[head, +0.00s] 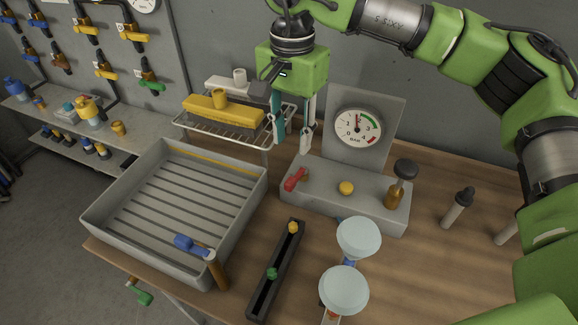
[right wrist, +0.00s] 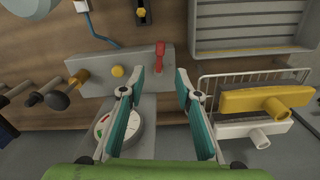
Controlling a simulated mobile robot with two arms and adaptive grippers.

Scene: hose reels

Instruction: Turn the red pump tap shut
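The red pump tap (head: 294,180) sits at the left end of a grey pump block (head: 352,203). It has a short red handle, and it also shows in the right wrist view (right wrist: 160,54). My right gripper (head: 290,140) points down above and behind the tap. Its two teal-padded fingers are apart with nothing between them. In the right wrist view the open fingertips (right wrist: 160,75) frame the line to the tap, apart from it. A pressure gauge (head: 358,127) stands on the panel behind the block. My left gripper is not in view.
A yellow knob (head: 346,187) and a brass valve with a dark knob (head: 396,190) share the block. A wire rack (head: 208,132) with a yellow item stands left of my gripper. A grey slatted tray (head: 105,195) lies left. Two pale round discs (head: 359,240) stand in front.

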